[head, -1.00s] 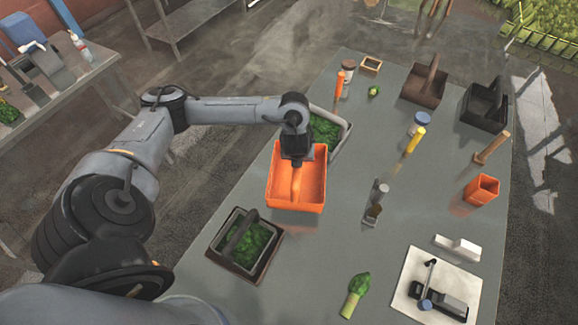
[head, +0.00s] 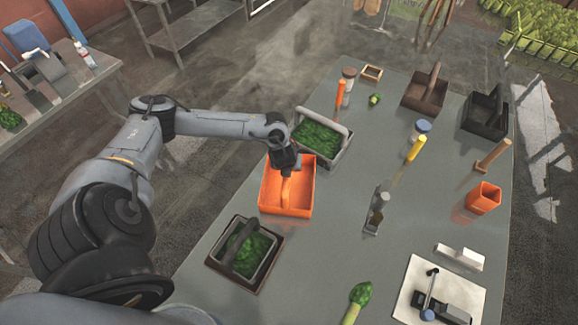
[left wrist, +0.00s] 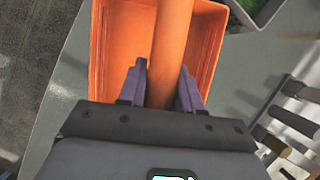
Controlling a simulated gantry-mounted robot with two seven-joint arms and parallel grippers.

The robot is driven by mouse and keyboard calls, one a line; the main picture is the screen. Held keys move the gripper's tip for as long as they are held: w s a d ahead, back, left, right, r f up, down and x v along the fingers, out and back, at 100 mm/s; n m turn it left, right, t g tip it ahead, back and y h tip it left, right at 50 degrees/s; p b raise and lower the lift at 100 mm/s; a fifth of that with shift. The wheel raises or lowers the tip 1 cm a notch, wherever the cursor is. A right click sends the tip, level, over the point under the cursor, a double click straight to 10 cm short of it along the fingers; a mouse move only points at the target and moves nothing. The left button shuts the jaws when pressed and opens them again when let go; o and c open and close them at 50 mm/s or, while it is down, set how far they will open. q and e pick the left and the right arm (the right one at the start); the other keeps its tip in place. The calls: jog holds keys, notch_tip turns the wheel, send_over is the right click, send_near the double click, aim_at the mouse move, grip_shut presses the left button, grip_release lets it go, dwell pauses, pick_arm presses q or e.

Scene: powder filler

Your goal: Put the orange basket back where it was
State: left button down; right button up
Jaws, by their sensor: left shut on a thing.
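The orange basket (head: 273,193) is an open box with a handle across its middle. It is at the left side of the grey table, between two baskets of green leaves. My left gripper (head: 287,166) is over it, shut on its handle; the left wrist view shows the two fingers (left wrist: 161,88) on either side of the orange handle (left wrist: 171,45). The basket's walls (left wrist: 203,60) show around the handle, and its inside looks empty. I cannot tell whether its base touches the table. My right gripper is not in view.
A grey basket of greens (head: 345,146) stands just behind the orange basket, and a dark basket of greens (head: 216,256) in front. A small metal device (head: 376,212) stands to the right.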

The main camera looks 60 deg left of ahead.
pick_arm(q)
jog(key=shift+f, duration=0.1)
jog(key=c, duration=0.8)
grip_release()
